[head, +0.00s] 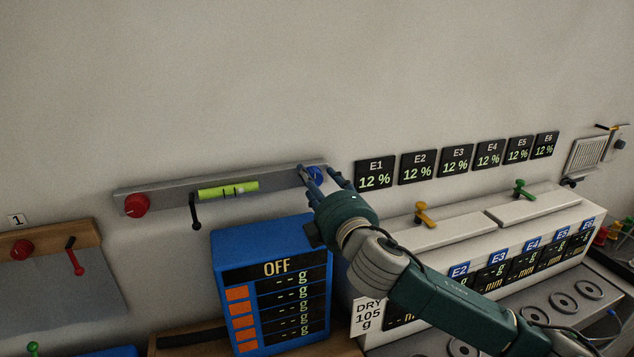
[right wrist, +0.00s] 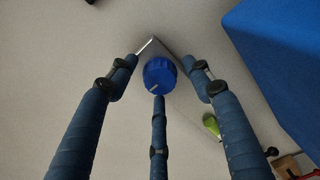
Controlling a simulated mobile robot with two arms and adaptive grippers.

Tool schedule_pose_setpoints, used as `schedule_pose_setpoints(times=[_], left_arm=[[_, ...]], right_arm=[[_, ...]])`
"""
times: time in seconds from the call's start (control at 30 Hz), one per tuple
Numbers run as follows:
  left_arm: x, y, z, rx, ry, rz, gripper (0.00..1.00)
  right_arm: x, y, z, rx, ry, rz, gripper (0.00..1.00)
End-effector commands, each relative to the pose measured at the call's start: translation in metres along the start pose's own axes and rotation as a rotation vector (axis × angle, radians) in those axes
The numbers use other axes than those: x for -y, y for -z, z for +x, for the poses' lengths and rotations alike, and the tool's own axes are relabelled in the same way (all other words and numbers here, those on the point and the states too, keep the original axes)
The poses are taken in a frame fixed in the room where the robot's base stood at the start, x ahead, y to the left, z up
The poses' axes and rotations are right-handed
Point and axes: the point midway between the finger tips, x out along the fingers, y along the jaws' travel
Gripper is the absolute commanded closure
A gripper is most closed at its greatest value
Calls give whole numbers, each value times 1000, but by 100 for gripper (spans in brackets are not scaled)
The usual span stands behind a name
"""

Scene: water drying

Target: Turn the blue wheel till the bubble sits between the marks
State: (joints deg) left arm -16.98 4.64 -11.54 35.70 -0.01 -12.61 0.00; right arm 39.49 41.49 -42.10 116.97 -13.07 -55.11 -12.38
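The blue wheel (head: 317,174) is at the right end of a grey bar (head: 165,194) on the wall. It also shows in the right wrist view (right wrist: 160,75), with a pale line on its face. The green vial (head: 245,186) sits mid-bar with dark marks; the bubble is too small to make out surely. My right gripper (head: 325,176) is at the wheel. In the right wrist view its three fingers (right wrist: 159,76) spread around the wheel, with gaps between the side fingertips and the wheel. My left gripper is out of view.
A red knob (head: 136,205) is at the bar's left end, and a black lever (head: 195,211) hangs below the vial. A blue display box (head: 221,264) stands below the bar. Panels E1 to E6 (head: 376,174) are on the wall to the right. The wall above is clear.

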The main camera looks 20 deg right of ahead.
Motion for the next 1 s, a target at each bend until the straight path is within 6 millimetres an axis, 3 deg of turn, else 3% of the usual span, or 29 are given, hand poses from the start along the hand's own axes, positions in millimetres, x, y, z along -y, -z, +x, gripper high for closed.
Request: schedule_pose_setpoints(times=[0.03, 0.23, 0.63, 1.0], left_arm=[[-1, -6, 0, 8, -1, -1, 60], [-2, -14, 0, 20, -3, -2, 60], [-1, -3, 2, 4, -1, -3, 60], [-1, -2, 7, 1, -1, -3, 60]], right_arm=[[0, 0, 0, 0, 0, 0, 57], [0, 0, 0, 1, 0, 0, 95], [2, -1, 0, 2, 1, 70, 95], [3, -1, 0, 4, 3, 361, 95]])
